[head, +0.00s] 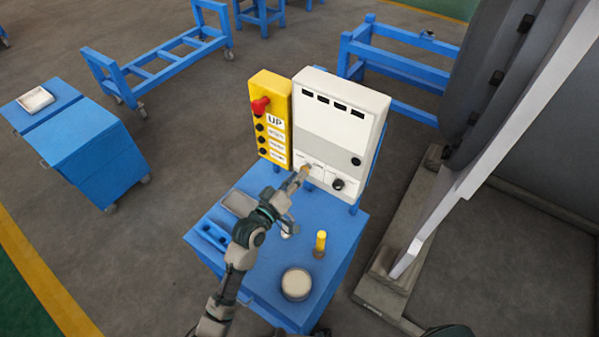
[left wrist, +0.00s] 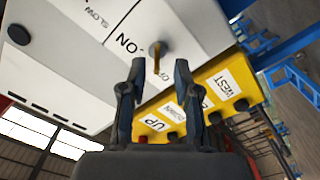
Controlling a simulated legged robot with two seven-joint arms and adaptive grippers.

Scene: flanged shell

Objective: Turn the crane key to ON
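The white control box (head: 340,125) stands upright at the back of the blue cart. The small brass key (head: 307,168) sticks out of its lower left front; it also shows in the left wrist view (left wrist: 156,52), between the ON label (left wrist: 128,43) and a partly hidden second label. My left gripper (head: 299,178) is close in front of the key. In the left wrist view my left gripper (left wrist: 160,67) is open, its two fingers apart with the key's end showing between them. I see no contact with the key. My right gripper is out of view.
A yellow button box (head: 270,115) with a red knob (head: 260,105) stands left of the white box. A black knob (head: 338,184) lies right of the key. The cart top (head: 325,212) holds a yellow-topped cylinder (head: 320,243) and a round tin (head: 296,283).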

